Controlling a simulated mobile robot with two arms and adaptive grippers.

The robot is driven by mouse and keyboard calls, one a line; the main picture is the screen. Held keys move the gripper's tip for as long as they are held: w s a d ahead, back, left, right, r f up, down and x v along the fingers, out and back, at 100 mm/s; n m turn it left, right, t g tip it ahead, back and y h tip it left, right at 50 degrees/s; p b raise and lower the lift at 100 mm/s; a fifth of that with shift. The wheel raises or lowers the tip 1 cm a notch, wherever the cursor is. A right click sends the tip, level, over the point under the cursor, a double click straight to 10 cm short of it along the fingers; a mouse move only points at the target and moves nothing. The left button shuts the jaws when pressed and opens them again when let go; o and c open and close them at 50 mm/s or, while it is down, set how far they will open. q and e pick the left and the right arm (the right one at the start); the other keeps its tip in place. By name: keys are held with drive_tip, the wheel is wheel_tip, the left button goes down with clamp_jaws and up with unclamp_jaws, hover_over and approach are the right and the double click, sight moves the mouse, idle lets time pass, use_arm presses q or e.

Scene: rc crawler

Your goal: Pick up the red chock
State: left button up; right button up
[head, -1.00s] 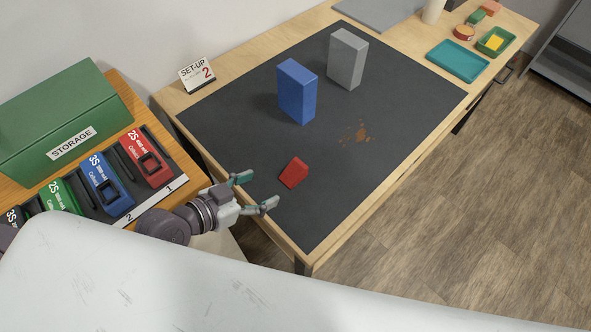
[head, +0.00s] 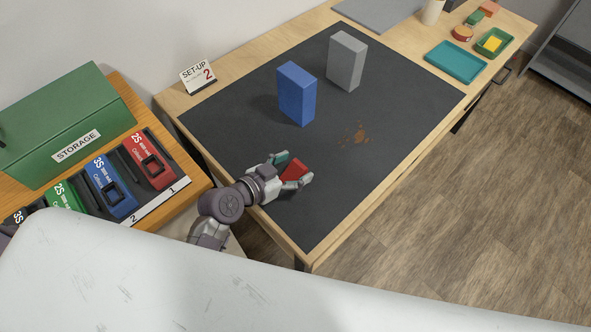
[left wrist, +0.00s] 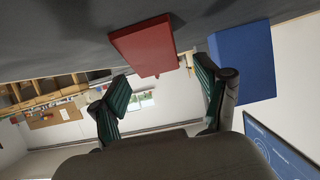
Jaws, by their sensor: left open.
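The red chock (head: 294,168) lies on the dark mat near its front left part. My left gripper (head: 291,170) is open at the chock, with one finger on each side of it in the head view. The left wrist view shows the chock (left wrist: 145,47) just past the fingertips, nearer the left-hand finger in that picture. Both fingers (left wrist: 163,85) are spread, and no grip on the chock shows. Part of the chock is hidden by the fingers in the head view. My right gripper is not in view.
A blue block (head: 297,94) stands upright behind the chock and also shows in the left wrist view (left wrist: 243,62). A grey block (head: 346,61) stands farther back. The mat (head: 395,110) is clear to the right, except for a brown stain (head: 356,133).

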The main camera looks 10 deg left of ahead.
use_arm(q)
drive_tip(key=shift+w+d+f, duration=0.1)
drive_tip(key=shift+w+d, duration=0.05)
drive_tip(key=shift+w, duration=0.05)
drive_tip(key=c, duration=1.3)
